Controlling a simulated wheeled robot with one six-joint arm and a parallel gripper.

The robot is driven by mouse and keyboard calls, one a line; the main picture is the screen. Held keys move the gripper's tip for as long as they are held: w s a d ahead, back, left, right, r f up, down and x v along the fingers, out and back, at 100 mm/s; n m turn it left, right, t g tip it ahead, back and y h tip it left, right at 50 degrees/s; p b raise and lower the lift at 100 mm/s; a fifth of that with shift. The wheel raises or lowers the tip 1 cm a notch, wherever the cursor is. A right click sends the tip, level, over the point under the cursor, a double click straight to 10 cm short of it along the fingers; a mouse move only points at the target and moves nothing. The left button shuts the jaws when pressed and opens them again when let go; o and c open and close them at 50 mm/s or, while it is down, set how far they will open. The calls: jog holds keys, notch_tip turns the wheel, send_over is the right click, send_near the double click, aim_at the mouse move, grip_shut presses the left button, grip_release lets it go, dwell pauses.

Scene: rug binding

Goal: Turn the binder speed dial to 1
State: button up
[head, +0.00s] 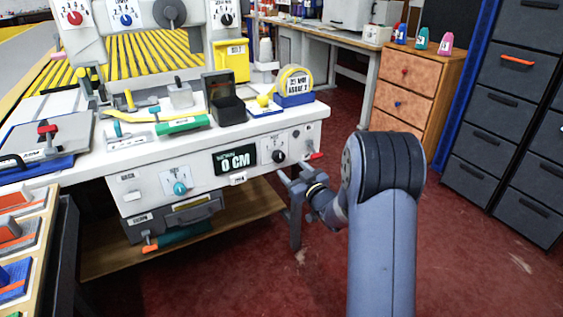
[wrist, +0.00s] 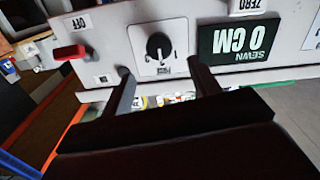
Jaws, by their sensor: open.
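A black round dial (head: 278,156) sits on a white label plate on the front panel of the white bench, right of the dark display reading 0 CM (head: 235,160). In the wrist view the panel appears upside down, and the black dial (wrist: 159,46) with its pale pointer lies just beyond my fingertips, roughly between them. My gripper (wrist: 160,68) is open and empty, apart from the dial. In the head view my gripper (head: 289,180) is just below and right of the dial. A teal dial (head: 180,188) is further left on the panel. The dial lettering is too small to read.
A red lever (head: 315,156) juts from the panel right of the black dial; in the wrist view the lever (wrist: 69,52) is beside an OFF label. Red, blue and black dials are on the machine above. Open red floor lies to the right.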

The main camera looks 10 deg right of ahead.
aim_at(280, 157)
jog(key=b+x, duration=0.1)
jog(key=x, duration=0.7)
jog(key=shift+s, duration=0.1)
jog(key=shift+c, duration=0.2)
jog(key=c, duration=0.9)
